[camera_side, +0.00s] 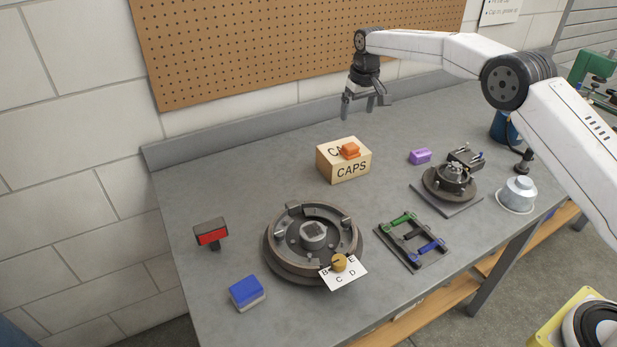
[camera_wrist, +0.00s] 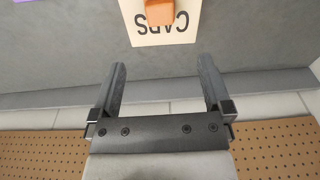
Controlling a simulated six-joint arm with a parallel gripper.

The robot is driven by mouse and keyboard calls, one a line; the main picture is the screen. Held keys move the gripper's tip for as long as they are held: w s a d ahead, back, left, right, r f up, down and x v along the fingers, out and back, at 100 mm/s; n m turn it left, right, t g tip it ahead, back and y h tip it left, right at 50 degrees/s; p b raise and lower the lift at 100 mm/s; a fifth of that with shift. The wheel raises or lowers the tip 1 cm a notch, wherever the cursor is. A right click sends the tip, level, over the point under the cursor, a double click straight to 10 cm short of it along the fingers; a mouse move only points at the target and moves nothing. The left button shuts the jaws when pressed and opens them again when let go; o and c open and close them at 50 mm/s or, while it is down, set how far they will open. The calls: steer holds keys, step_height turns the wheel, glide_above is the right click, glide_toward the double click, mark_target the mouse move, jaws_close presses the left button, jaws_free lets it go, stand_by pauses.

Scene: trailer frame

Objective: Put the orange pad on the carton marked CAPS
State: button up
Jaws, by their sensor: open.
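The orange pad (camera_side: 349,151) rests on top of the carton marked CAPS (camera_side: 349,171), a light wooden-coloured box standing on the grey bench. In the wrist view the orange pad (camera_wrist: 160,12) shows at the top edge, partly cut off, on the carton (camera_wrist: 165,38). My gripper (camera_side: 360,115) is open and empty. It hangs above the back of the bench, behind and above the carton, apart from the pad. Its two fingers also show in the wrist view (camera_wrist: 162,85), with nothing between them.
A purple block (camera_side: 420,156) lies right of the carton. A round fixture (camera_side: 313,235) with a lettered card (camera_side: 343,273), a blue block (camera_side: 247,292), a red-faced item (camera_side: 211,234), a tool frame (camera_side: 411,240) and a smaller turntable (camera_side: 449,182) stand nearby. A pegboard (camera_side: 290,50) rises behind.

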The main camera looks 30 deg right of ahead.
stand_by(0.4)
steer(key=s+a+f, duration=0.1)
steer(key=s, duration=1.7)
steer(key=s+a+f+t, duration=0.1)
steer(key=s+f, duration=0.1)
steer(key=s, duration=1.7)
steer(key=shift+f, duration=0.2)
